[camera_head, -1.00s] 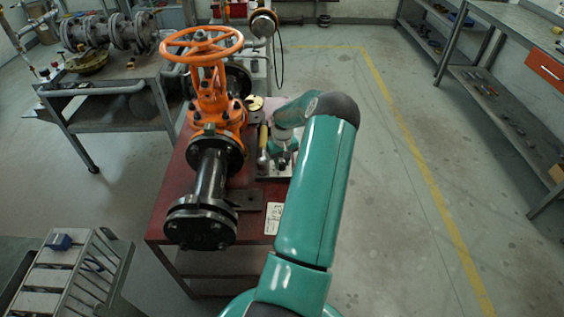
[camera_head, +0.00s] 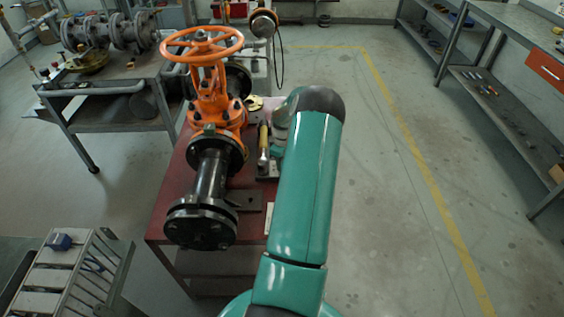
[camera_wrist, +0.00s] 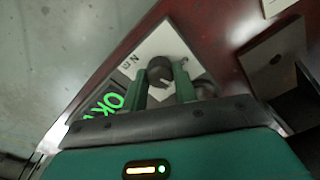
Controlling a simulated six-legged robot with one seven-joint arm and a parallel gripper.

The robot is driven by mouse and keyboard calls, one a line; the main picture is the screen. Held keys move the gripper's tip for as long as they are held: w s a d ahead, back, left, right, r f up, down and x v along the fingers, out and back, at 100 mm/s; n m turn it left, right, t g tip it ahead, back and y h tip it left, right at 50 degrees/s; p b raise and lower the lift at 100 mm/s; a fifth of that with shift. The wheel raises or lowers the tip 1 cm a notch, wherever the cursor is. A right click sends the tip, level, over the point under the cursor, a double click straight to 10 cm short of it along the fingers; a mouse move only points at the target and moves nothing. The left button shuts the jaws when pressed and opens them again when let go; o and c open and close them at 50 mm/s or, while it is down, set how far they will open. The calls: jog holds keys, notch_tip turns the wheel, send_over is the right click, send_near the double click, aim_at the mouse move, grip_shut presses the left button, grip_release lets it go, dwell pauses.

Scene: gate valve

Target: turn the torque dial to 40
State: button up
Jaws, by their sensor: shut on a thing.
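In the wrist view the torque dial, a dark round knob (camera_wrist: 160,70), sits on a pale plate (camera_wrist: 163,42) with small dark markings. The two green fingers of my gripper (camera_wrist: 162,84) stand on either side of the knob and are shut on it. A dark display with bright green letters reading "OK" (camera_wrist: 107,103) is left of the fingers and partly covered. No dial number is readable. In the head view my arm hides the gripper and the dial.
The orange gate valve (camera_head: 208,85) with its black flanged pipe (camera_head: 212,178) stands on the dark red table (camera_head: 163,205), left of my arm. A yellow-handled tool (camera_head: 263,140) lies close to the arm. A dark metal bracket (camera_wrist: 272,62) is right of the gripper.

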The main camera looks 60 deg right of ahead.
jog(key=shift+r, duration=0.1)
dwell(0.4)
jog(key=o, duration=1)
jog(key=shift+c, duration=0.2)
notch_tip(320, 180, up, 14)
jog(key=shift+d, duration=0.2)
